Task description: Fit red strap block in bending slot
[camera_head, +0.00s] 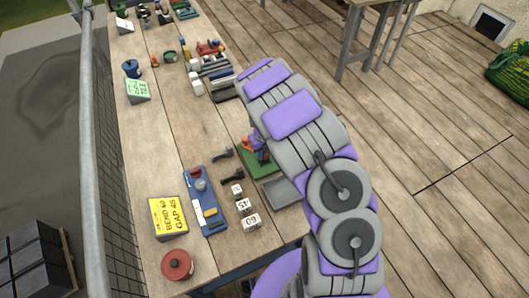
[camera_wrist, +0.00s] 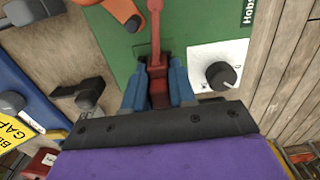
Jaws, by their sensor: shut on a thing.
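My gripper (camera_wrist: 158,88) has blue fingers and is closed on the red strap block (camera_wrist: 158,98) in the wrist view. A thin red strap or bar (camera_wrist: 155,25) runs from the block toward the top of that view. Block and gripper are over the green board (camera_wrist: 205,25), which carries a white panel (camera_wrist: 200,66) with a black knob. I cannot tell whether the block touches the board, and no bending slot can be made out. In the head view the green board (camera_head: 256,165) is partly hidden by my arm, with the gripper (camera_head: 257,143) over it.
A blue tray (camera_head: 196,182) and a yellow "BEND 45 GAP" sign (camera_head: 168,217) are left of the board. Numbered white blocks (camera_head: 243,207), dark clamps (camera_head: 231,177) and a red tin (camera_head: 177,264) are nearby. An orange part (camera_wrist: 122,12) lies on the board. Bare bench (camera_head: 155,115) shows farther back.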

